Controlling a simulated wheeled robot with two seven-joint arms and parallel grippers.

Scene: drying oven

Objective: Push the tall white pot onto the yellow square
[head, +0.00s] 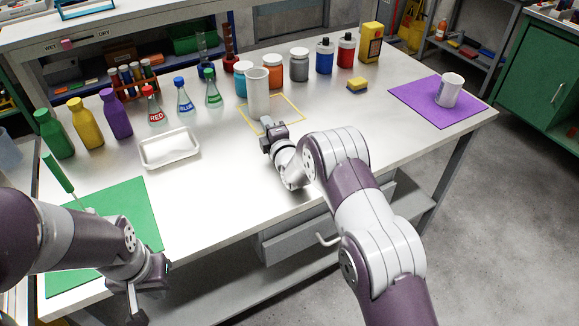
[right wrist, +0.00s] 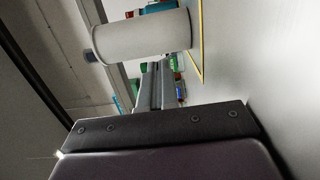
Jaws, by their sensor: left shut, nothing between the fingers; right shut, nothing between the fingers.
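The tall white pot (head: 258,92) stands upright at the back middle of the table. The yellow square (head: 292,107) is a thin outline on the table. The pot's base looks to be within its left part, but the pot hides some of the outline. In the right wrist view the pot (right wrist: 142,36) appears sideways, with the yellow line (right wrist: 202,45) beside its base. My right gripper (head: 270,128) is shut and empty, low over the table in front of the pot; I cannot tell whether they touch. My left gripper (head: 136,300) is shut and empty near the table's front edge.
Several jars, including an orange jar (head: 272,71), stand behind and right of the pot. Flasks such as the green flask (head: 212,94) stand to its left. A white tray (head: 170,148) lies front left. A purple mat (head: 432,108) with a white cup (head: 449,89) is right.

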